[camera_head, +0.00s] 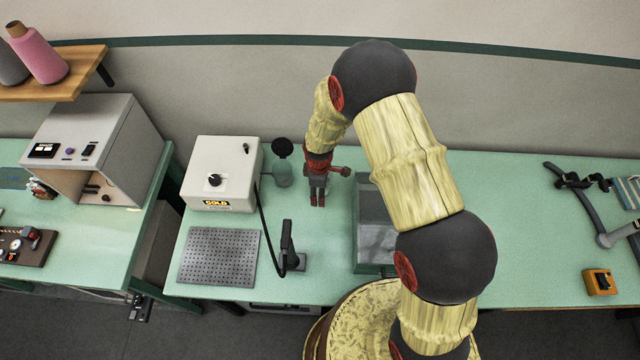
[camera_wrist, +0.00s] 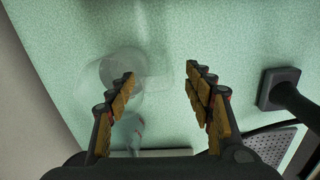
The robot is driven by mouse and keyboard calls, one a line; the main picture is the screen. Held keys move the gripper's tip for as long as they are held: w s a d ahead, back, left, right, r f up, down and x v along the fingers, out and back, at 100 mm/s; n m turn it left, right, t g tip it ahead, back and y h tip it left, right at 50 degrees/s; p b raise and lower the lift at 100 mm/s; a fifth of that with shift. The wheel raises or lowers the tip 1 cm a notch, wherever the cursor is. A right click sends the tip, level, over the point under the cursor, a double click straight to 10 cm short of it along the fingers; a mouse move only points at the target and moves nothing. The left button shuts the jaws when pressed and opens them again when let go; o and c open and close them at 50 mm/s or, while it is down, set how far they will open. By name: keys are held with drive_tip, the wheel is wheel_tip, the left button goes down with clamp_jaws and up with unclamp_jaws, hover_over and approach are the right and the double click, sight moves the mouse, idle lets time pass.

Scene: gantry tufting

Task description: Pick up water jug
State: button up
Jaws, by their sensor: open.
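A clear, see-through vessel (camera_wrist: 112,68), which looks like the water jug, stands on the green tabletop in the wrist view. It shows faintly, with a round outline, behind and left of my left fingertip. My gripper (camera_wrist: 160,72) is open, its two padded fingers apart with bare tabletop showing between them. In the head view my gripper (camera_head: 318,195) points down over the table near its back. I cannot make out the clear vessel there. A greenish vessel with a round black top (camera_head: 282,168) stands just left of my gripper; I cannot tell if it is the jug.
A white control box (camera_head: 222,172), a perforated plate (camera_head: 219,256) and a black upright tool on a stand (camera_head: 289,245) are left of my gripper. A grey-green bin (camera_head: 374,240) is close to its right, partly behind my arm.

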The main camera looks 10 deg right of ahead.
drive_tip(key=shift+w+f, duration=0.15)
drive_tip(key=shift+f, duration=0.65)
clamp_jaws()
idle(0.4)
